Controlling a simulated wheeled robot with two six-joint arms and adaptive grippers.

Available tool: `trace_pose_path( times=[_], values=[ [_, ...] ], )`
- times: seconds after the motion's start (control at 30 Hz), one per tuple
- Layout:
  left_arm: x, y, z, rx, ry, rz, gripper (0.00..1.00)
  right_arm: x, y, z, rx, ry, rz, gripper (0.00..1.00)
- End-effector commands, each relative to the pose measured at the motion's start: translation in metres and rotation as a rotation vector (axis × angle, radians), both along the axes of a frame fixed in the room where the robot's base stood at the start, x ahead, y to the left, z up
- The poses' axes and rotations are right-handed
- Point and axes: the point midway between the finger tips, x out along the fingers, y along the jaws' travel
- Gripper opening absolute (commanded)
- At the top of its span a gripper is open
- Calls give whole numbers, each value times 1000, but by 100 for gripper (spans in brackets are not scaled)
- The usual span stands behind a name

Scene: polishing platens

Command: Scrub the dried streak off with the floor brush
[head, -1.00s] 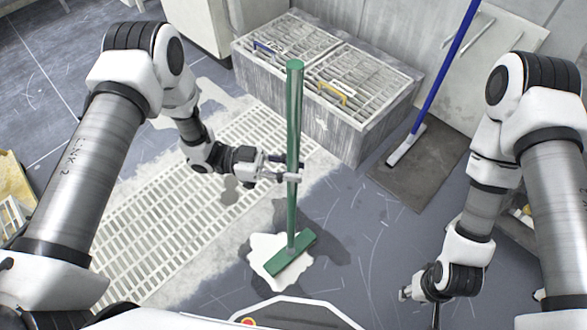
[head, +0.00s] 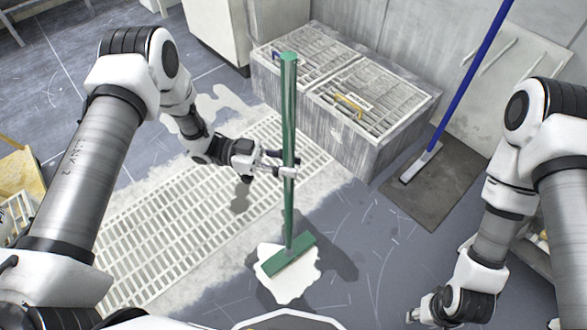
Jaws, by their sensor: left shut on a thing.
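The floor brush (head: 289,120) has a green handle standing nearly upright and a flat green head (head: 289,255). Its head is over the white streak (head: 289,284), a patch with a wavy outline on the grey floor. The head covers the patch's upper part, and I cannot tell how firmly it presses. My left gripper (head: 289,170) is shut on the green handle, about midway along it. My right gripper (head: 415,314) is low at the bottom right, away from the brush; its fingers are too small to read.
A pale floor grating (head: 200,225) lies left of the brush. A grey box with grated lids (head: 345,140) stands behind it. A blue-handled tool (head: 470,75) stands on a dark mat (head: 440,185) at right. Open floor lies right of the patch.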

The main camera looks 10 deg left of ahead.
Motion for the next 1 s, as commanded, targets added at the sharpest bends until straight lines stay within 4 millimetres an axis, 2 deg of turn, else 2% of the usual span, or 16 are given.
trace_pose_path(
  times=[0.13, 0.5, 0.8, 1.0],
  values=[
    [8, 10, -1, -3, -2, 1, 0, 0, 0, -6, 0, 0, 0, 40],
    [10, 13, -1, -1, -1, 0, 0, 0, 0, -7, 0, 0, 0, 40],
    [26, 36, 0, -1, -3, 1, 0, 0, 0, -16, 0, 0, 0, 40],
    [29, 40, 2, -2, -1, 0, 0, 0, 0, -15, 0, 0, 0, 40]
  ],
)
